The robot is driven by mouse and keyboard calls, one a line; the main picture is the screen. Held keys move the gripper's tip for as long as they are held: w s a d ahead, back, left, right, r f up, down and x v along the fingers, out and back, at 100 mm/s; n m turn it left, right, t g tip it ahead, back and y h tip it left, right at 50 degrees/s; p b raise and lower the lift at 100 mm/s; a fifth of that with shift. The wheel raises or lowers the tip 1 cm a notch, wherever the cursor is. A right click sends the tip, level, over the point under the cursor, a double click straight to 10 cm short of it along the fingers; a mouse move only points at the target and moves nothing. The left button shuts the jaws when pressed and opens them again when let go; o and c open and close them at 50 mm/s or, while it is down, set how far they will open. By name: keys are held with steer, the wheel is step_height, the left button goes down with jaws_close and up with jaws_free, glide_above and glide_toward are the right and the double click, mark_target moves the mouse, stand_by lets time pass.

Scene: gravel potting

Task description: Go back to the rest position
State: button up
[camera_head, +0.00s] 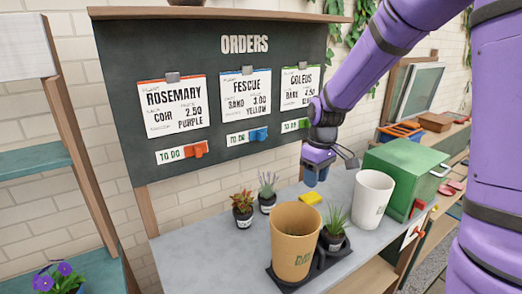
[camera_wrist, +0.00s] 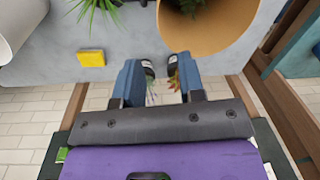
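My gripper (camera_head: 316,178) hangs in the air above the back of the grey counter, in front of the lower right of the orders board (camera_head: 222,85). In the wrist view, its two blue fingers (camera_wrist: 160,80) stand apart with nothing held between them. Two small potted plants show beyond and below the gap. My purple arm reaches in from the upper right in the head view and covers part of the board's right side.
On the counter (camera_head: 190,255) stand a tan pot (camera_head: 295,245), a white pot (camera_head: 372,200), a yellow block (camera_head: 311,198) and small plants (camera_head: 243,208) (camera_head: 267,192) (camera_head: 335,228). A green box (camera_head: 400,172) stands at right. Shelves flank both sides.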

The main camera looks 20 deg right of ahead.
steer(key=s+r+m+t+h, duration=0.1)
steer(key=s+r+m+t, duration=0.2)
steer(key=s+r, duration=0.95)
steer(key=s+r+m+t, duration=0.2)
steer(key=s+r, duration=0.3)
steer(key=s, duration=0.7)
steer(key=shift+d+r+m+t, duration=0.15)
steer(key=shift+m+t, duration=0.15)
steer(key=shift+m, duration=0.1)
